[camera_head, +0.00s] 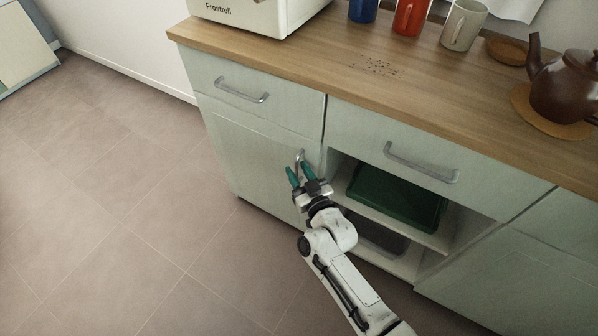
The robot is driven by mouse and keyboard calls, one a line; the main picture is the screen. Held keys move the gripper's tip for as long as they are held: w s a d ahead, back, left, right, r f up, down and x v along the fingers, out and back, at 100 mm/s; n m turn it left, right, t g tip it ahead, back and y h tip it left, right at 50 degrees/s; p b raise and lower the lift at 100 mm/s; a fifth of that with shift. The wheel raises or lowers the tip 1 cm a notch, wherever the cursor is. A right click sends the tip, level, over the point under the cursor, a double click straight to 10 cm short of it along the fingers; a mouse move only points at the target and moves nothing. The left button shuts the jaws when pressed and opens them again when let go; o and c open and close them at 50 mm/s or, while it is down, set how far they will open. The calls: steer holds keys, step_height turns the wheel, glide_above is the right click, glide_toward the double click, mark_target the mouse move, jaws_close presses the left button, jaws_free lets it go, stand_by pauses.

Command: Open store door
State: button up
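A pale green cabinet door (246,160) sits below the left drawer and looks closed. Its metal handle (299,158) is upright near the door's right edge. My gripper (299,175) is at the handle, with its two green fingers spread apart. The handle's upper end shows between and just beyond the fingertips; its lower part is hidden by my gripper. I cannot tell whether the fingers touch it.
An open shelf right of the door holds a green tray (396,197) and a dark tray (376,236). The wooden worktop (300,62) carries mugs, a brown teapot (565,85) and a white appliance (262,14). The tiled floor (110,200) at left is clear.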

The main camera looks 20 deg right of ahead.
jaws_close()
stand_by(1.4)
